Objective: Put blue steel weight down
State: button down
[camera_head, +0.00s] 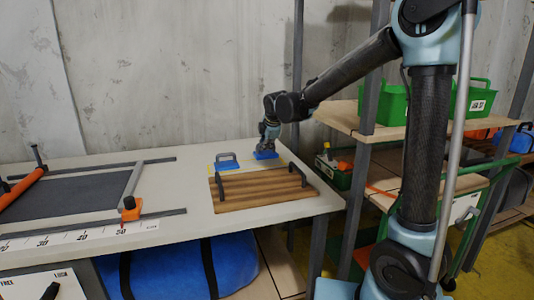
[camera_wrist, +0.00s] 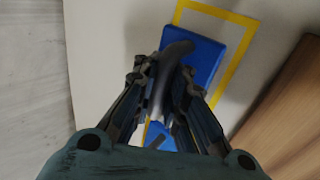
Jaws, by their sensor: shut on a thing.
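A blue steel weight (camera_head: 266,155) with a dark bar handle is under my gripper (camera_head: 268,140) at the back right of the white table. In the wrist view, my gripper (camera_wrist: 168,100) is shut on the handle of the blue weight (camera_wrist: 207,58). The weight lies flat and level, on or very close to the table top; I cannot tell if it touches. A yellow outline (camera_wrist: 240,72) on the table runs around it. A second blue weight (camera_head: 227,165) with a grey handle stands to its left. My fingers hide part of the held weight.
A wooden board (camera_head: 262,192) with two dark handles lies just in front of the weights. A grey mat with rails and an orange clamp (camera_head: 130,210) is at the left. A shelf with green bins (camera_head: 392,104) stands at the right. The wall is behind.

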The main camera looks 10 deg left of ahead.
jog(key=shift+f, duration=1.3)
jog(key=c, duration=1.6)
grip_release()
jog(key=shift+c, duration=0.2)
jog(key=v, duration=1.2)
jog(key=shift+s, duration=0.1)
